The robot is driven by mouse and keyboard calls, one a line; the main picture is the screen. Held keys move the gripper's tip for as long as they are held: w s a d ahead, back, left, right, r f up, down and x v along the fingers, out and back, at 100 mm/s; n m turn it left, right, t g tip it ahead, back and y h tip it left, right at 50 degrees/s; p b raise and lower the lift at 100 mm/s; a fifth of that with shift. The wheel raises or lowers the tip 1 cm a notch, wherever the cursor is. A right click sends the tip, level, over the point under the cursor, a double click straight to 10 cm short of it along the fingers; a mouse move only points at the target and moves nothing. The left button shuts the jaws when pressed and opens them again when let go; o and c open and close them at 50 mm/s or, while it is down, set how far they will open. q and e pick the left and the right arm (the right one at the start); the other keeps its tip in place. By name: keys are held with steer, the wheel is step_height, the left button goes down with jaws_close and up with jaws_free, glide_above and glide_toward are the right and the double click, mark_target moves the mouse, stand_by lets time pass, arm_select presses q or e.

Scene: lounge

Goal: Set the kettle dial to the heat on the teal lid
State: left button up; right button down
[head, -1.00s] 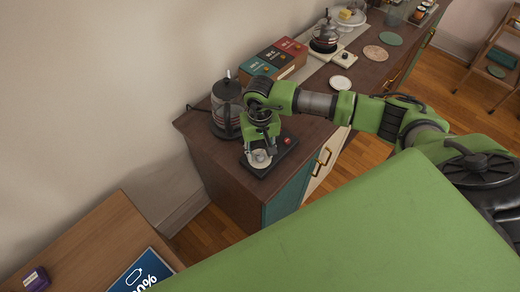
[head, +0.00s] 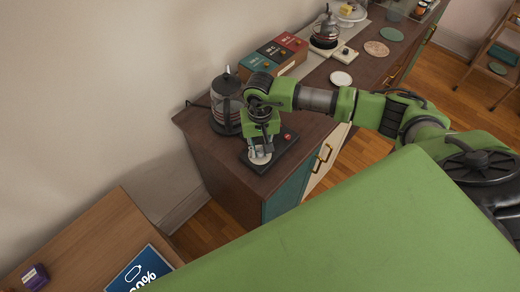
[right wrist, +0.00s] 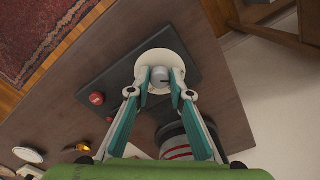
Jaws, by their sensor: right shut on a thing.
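The kettle (head: 227,103) stands at the near left end of the wooden sideboard, dark and glassy, with its base (head: 284,150) beside it. On this base is a white round dial plate with a grey knob (right wrist: 160,74). My right gripper (right wrist: 161,84) comes down over the plate and is shut on the knob, one fingertip on each side. In the head view the right gripper (head: 260,154) partly hides the dial. The teal lid (head: 256,64) is on the leftmost of the joined boxes behind; its print is too small to read. My left gripper is out of view.
A red button (right wrist: 97,98) sits on the base beside the dial. Black (head: 274,52) and red (head: 291,41) lids adjoin the teal one. A white coaster (head: 341,78) and a second kettle (head: 326,32) are farther along. A low table (head: 85,235) stands at lower left.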

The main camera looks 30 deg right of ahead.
steer(key=m+b, duration=1.1)
steer(key=shift+w+f+b, duration=0.1)
steer(key=shift+f+b, duration=0.1)
steer(key=shift+b, duration=0.1)
steer(key=m+b, duration=0.2)
steer(key=m, duration=0.1)
steer(key=m+b, duration=0.2)
steer(key=m, duration=0.1)
steer(key=shift+m+b, duration=0.3)
steer(key=shift+b, duration=0.05)
steer(key=m+b, duration=0.1)
steer(key=m, duration=0.1)
steer(key=shift+r+m, duration=0.1)
steer(key=shift+m, duration=0.2)
steer(key=shift+r+m+b, duration=0.15)
steer(key=shift+m+b, duration=0.7)
steer(key=shift+m, duration=0.55)
steer(key=c, duration=1.8)
jaws_free()
steer(key=shift+c, duration=0.2)
